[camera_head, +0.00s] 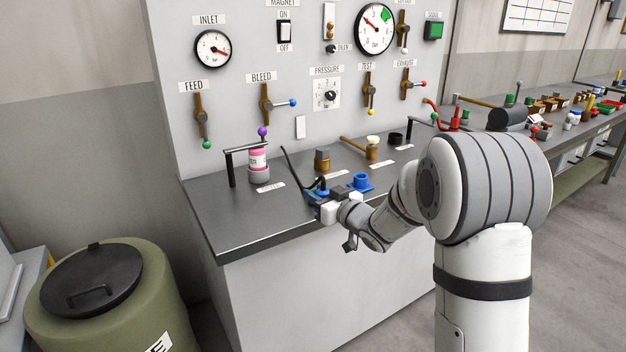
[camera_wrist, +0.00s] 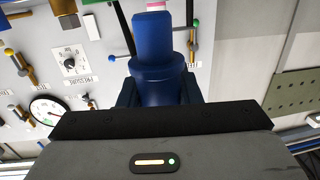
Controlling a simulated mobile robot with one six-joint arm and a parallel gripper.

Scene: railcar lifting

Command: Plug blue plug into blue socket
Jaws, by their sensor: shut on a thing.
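The blue plug (camera_head: 318,192) is at my gripper (camera_head: 324,199), over the front part of the bench. In the wrist view, the dark blue plug (camera_wrist: 157,60) stands between the jaws of my gripper (camera_wrist: 160,92), which are shut on it. A black cable rises from the plug area to the upper left in the head view. The blue socket (camera_head: 361,182), a round cup on a flat blue base, is on the bench just right of the plug and apart from it. I cannot make out the socket in the wrist view.
The grey bench (camera_head: 240,222) has a pink-labelled jar (camera_head: 258,160), a brass piece (camera_head: 321,161) and a wooden-handled mallet (camera_head: 371,150) behind the plug. A black handle (camera_head: 231,168) stands at the left. The panel behind carries gauges and levers. The bench's front left is clear.

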